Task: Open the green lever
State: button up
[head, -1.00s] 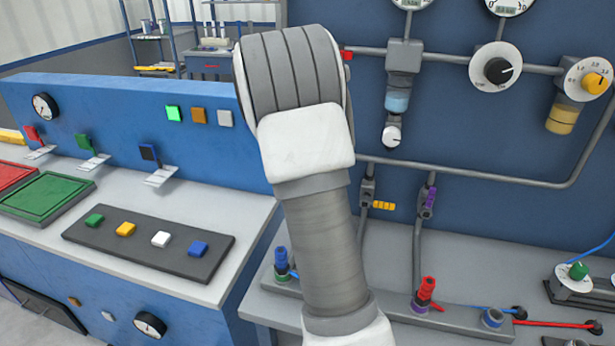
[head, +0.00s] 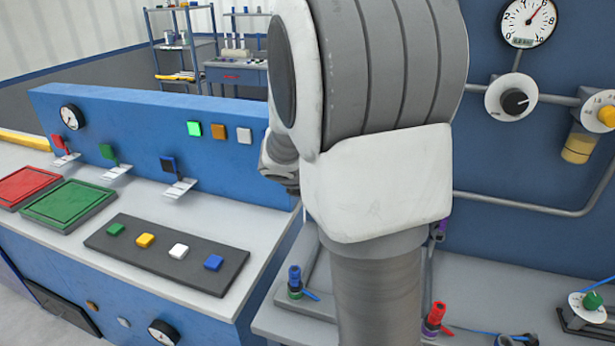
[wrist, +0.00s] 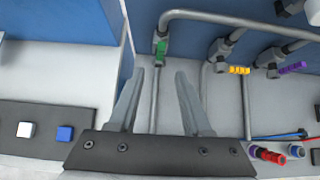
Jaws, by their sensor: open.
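A green lever (wrist: 160,47) sits on a valve on a vertical grey pipe in the wrist view. It lies roughly in line with that pipe. My gripper (wrist: 160,75) is open and empty, with the lever seen beyond and between its fingertips. I see no contact with the lever. In the head view my own arm hides this lever and the gripper.
Beside it are a yellow lever (wrist: 238,70) and a purple lever (wrist: 292,67) on other pipes. A grey pipe (wrist: 235,20) runs across above. At left, a button panel (head: 165,255) and a separate small green switch (head: 107,152) stand on a counter.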

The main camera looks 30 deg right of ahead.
jog(key=shift+p+v, duration=0.3)
jog(key=shift+v, duration=1.55)
jog(key=s+a+r+m+y, duration=0.3)
jog(key=s+a+m, duration=0.6)
jog(key=s+m, duration=0.2)
jog(key=s+a+r+m+y, duration=0.3)
jog(key=s+a+m, duration=0.6)
jog(key=m, duration=0.6)
jog(key=s, duration=0.2)
jog(key=shift+s+a+r+y, duration=0.2)
jog(key=shift+s+a+y, duration=0.1)
jog(key=shift+a+y, duration=0.1)
